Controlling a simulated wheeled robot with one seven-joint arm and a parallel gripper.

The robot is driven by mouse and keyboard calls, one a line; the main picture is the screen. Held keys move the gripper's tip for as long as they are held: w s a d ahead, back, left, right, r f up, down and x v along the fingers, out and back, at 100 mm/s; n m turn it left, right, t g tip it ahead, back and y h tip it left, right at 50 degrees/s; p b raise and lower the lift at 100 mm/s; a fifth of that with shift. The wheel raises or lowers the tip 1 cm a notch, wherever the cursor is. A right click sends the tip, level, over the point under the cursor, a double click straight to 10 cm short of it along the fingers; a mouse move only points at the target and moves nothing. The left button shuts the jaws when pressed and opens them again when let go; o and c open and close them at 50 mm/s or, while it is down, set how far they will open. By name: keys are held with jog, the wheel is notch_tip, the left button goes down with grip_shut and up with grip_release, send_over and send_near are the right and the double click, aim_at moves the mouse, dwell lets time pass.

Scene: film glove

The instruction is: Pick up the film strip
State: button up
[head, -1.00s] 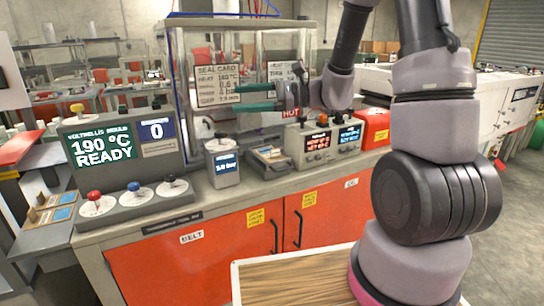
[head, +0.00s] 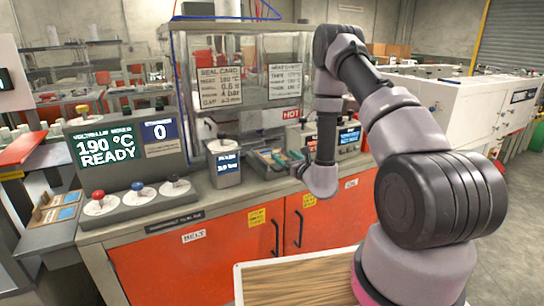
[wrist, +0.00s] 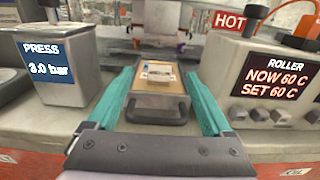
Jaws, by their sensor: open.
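A small pale labelled piece (wrist: 158,75), which looks like the film strip, lies on a shallow tan-topped tray (wrist: 152,101) with a dark front handle in the wrist view. The piece is too small to read clearly. My gripper (wrist: 160,76) is open, with one teal finger on each side of the tray and nothing between them but the tray and the piece. In the head view, my gripper (head: 284,161) is low over the bench at the tray (head: 262,158), which it partly hides. I cannot tell whether the fingers touch the tray.
A press readout box (wrist: 50,62) stands left of the tray, and the roller control box (wrist: 262,85) stands close on the right. A HOT sign (wrist: 229,20) and machine parts are behind. The bench front edge has orange cabinets (head: 240,240) below.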

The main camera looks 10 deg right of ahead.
aim_at(277, 150)
jog(key=shift+x, duration=3.55)
jog(key=shift+f, duration=0.15)
grip_shut()
